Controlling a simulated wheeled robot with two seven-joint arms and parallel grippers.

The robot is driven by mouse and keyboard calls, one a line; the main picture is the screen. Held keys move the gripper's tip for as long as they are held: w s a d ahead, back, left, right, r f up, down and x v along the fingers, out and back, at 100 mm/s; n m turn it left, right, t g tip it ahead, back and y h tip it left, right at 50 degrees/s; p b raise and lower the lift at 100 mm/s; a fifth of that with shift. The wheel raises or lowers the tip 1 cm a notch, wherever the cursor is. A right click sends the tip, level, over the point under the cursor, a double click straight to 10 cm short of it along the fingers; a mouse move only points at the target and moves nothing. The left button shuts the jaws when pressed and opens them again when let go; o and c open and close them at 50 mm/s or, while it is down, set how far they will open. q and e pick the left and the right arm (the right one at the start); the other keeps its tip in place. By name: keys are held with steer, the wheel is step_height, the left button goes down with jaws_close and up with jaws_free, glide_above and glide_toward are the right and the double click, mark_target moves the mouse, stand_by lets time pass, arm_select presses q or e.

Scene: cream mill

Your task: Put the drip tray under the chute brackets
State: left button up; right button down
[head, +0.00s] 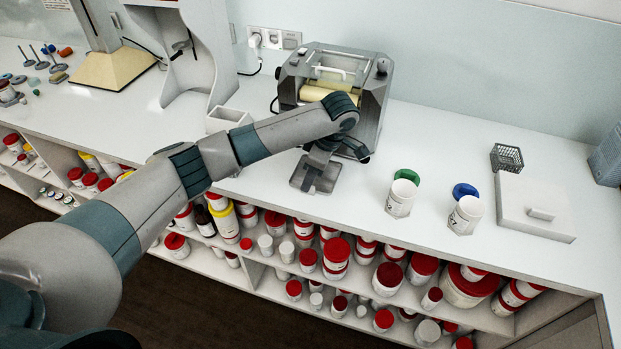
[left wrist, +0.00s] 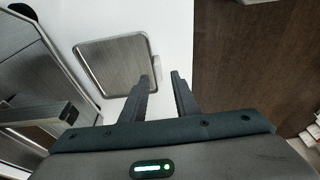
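The drip tray (left wrist: 112,62) is a shallow square metal tray with a raised rim, lying on the white counter in the left wrist view. A small pale tab (left wrist: 156,68) sits on its edge. In the head view the tray (head: 301,181) lies in front of the mill (head: 372,100), partly hidden by my gripper. My left gripper (left wrist: 160,76) is open and empty, its fingertips by the tray's tab side; whether they touch it I cannot tell. In the head view it reaches down in front of the mill (head: 321,172). The chute brackets are not clearly visible behind my arm. My right gripper is not in view.
A metal bar-like part (left wrist: 35,113) juts out at the left of the left wrist view. Two white tubs (head: 400,198) (head: 465,214) stand right of the mill, with a white box (head: 228,117) to its left. The counter's front edge is close to the tray.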

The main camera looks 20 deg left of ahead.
arm_select(q)
steer(key=b+v, duration=0.1)
steer(key=v, duration=1.1)
steer(key=shift+r, duration=0.3)
